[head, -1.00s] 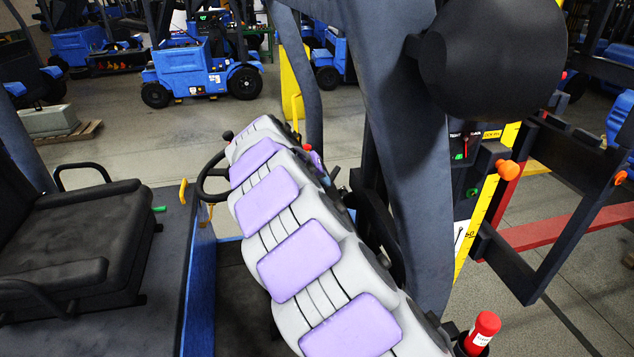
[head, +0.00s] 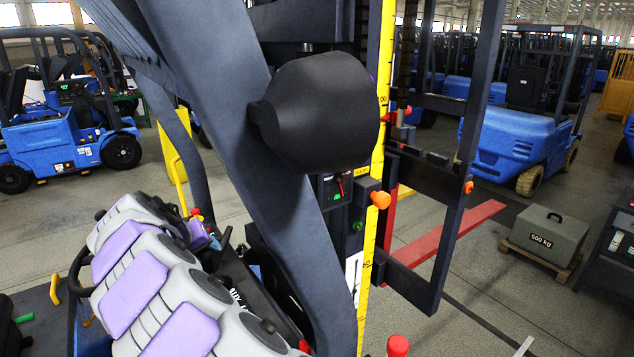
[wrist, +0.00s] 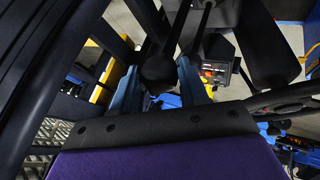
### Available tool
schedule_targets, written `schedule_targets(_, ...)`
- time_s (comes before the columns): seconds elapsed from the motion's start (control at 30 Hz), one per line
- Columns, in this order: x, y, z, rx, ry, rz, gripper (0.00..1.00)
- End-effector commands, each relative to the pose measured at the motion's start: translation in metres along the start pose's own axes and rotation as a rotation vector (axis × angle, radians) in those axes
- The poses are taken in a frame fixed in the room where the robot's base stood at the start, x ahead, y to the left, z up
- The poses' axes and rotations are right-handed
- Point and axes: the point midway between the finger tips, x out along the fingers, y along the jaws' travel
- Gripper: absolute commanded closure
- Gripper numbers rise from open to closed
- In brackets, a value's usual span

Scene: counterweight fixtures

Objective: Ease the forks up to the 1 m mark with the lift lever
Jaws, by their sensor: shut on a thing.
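The lift lever's black knob (wrist: 160,68) sits between the blue fingers of my gripper (wrist: 160,82) in the wrist view, and the fingers are shut on it. In the head view my gripper (head: 217,240) is small, beyond my grey and purple arm, among the levers. A yellow measuring scale (head: 372,235) runs up the mast, with a mark ending in "00" near its upper part. A long red bar (head: 450,232), seemingly a fork, reaches right, low behind the dark carriage frame (head: 412,282). Its height against the scale is hard to read.
A dark post and a round black lamp-like housing (head: 318,112) block part of the mast. An orange knob (head: 380,199) stands beside the scale. A grey 500 kg weight (head: 545,238) rests on a pallet at right. Blue forklifts (head: 525,140) stand behind; open floor lies between.

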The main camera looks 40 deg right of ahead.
Motion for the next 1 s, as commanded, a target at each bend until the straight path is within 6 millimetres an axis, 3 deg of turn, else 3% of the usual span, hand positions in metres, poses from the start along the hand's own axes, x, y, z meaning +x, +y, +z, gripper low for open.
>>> schedule_targets(0.3,-0.013,-0.028,0.001,0.0,0.003,-0.003,0.74)
schedule_targets(1.0,-0.013,-0.027,0.001,0.0,0.0,-0.001,0.74)
